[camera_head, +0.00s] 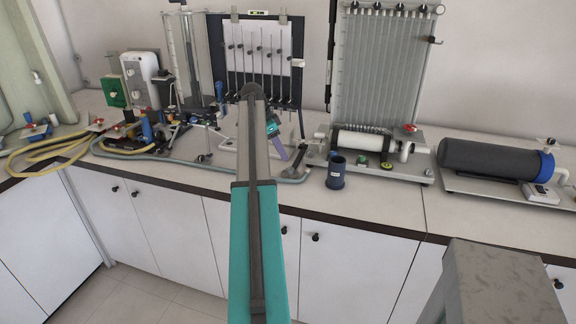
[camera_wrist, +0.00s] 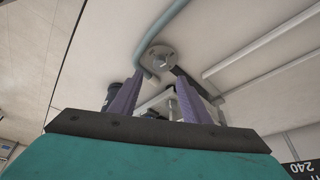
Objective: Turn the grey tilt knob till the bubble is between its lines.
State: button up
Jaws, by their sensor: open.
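The bubble level (camera_head: 258,13) is a small pale vial with a yellow-green middle on top of the dark manometer board (camera_head: 299,60); the bubble is too small to read against its lines. My gripper (camera_head: 282,156) is low over the bench in front of this board, its purple finger pointing down. In the wrist view my gripper (camera_wrist: 159,80) has two purple fingers apart, with nothing held between them. A round grey disc with a central hub (camera_wrist: 161,58) shows just beyond the fingertips; it looks like the grey tilt knob, but I cannot be sure. My arm hides part of the board's base in the head view.
A dark blue cup (camera_head: 336,176) stands right of my gripper near the front edge. A grey hose (camera_head: 165,157) runs along the bench. A tall tube board (camera_head: 385,70) and a black cylinder (camera_head: 490,160) stand further right. Cluttered apparatus fills the left.

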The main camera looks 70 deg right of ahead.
aim_at(290, 169)
jog(key=shift+p+x, duration=0.9)
jog(key=shift+x, duration=3.35)
jog(key=c, duration=1)
jog(key=shift+a+f+n, duration=0.1)
jog(key=shift+n, duration=0.3)
jog(key=shift+c, duration=0.2)
jog(key=n+b, duration=0.1)
jog(key=n, duration=0.1)
jog(key=n+t+h, duration=0.1)
jog(key=n, duration=0.1)
jog(key=shift+s+a+b, duration=0.15)
jog(key=shift+b, duration=0.25)
jog(key=n+t, duration=0.1)
jog(key=n, duration=0.2)
jog(key=n+t, duration=0.1)
jog(key=n, duration=0.2)
jog(key=shift+s+t+h+b, duration=0.2)
jog(key=shift+t+h+b, duration=0.1)
jog(key=shift+t, duration=0.1)
jog(key=n+t, duration=0.1)
jog(key=n, duration=0.2)
jog(key=n+t, duration=0.1)
jog(key=n, duration=0.2)
jog(key=shift+s, duration=0.2)
jog(key=shift+n+t+y+b, duration=0.2)
jog(key=shift+n+t+y, duration=0.25)
jog(key=shift+n, duration=0.7)
jog(key=shift+n+t+y+b, duration=0.2)
jog(key=shift+n+y, duration=0.35)
jog(key=shift+n, duration=0.6)
